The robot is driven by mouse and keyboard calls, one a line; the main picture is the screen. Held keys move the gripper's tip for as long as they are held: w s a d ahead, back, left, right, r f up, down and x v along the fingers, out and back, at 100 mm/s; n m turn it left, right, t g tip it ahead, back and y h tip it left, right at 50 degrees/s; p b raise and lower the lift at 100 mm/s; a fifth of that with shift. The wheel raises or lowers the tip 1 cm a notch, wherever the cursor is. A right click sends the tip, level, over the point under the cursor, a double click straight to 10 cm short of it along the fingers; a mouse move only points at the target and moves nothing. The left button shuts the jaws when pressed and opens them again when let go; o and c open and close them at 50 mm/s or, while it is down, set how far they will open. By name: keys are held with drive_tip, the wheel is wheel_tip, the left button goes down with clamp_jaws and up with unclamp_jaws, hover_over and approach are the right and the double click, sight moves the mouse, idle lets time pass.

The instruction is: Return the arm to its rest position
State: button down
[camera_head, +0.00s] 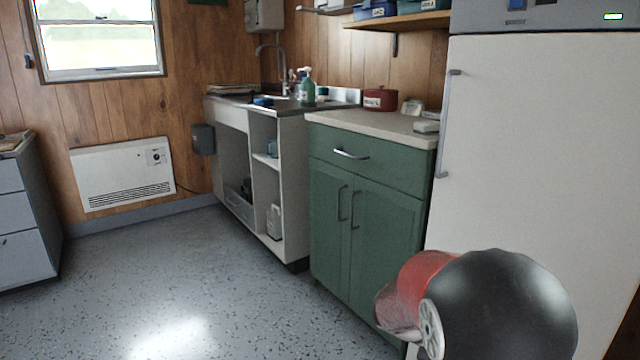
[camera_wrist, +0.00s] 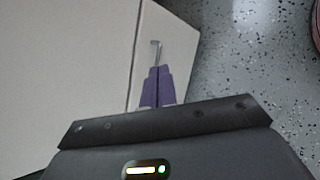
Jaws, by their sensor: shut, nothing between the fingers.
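My gripper (camera_wrist: 157,84) shows in the wrist view with its two purple fingers together and nothing between them. Past the fingertips are a pale panel with a bar handle (camera_wrist: 156,50) and the speckled floor. In the head view my arm, a black rounded joint with a red part, shows at the lower right, in front of the green cabinet (camera_head: 365,215) and the white fridge (camera_head: 540,150). The gripper's fingers cannot be made out in the head view.
A sink unit (camera_head: 285,180) with open shelves stands left of the green cabinet. A white heater (camera_head: 122,175) hangs on the wood wall, and a grey drawer unit (camera_head: 25,220) stands at the far left. The speckled floor (camera_head: 190,270) between them is clear.

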drive_tip(key=s+a+r+m+t+y+p, duration=0.1)
drive_tip(key=s+a+r+m+t+y, duration=0.1)
drive_tip(key=s+a+r+m+y, duration=0.3)
drive_tip(key=s+a+r+m+t+y+p, duration=0.1)
drive_tip(key=s+a+r+m+y, duration=0.4)
drive_tip(key=s, duration=0.9)
drive_tip(key=a+r+t, duration=0.1)
drive_tip(key=a+r, duration=0.1)
drive_tip(key=a, duration=0.1)
drive_tip(key=shift+s+a+r+t+y, duration=0.2)
drive_tip(key=shift+a+t+y, duration=0.1)
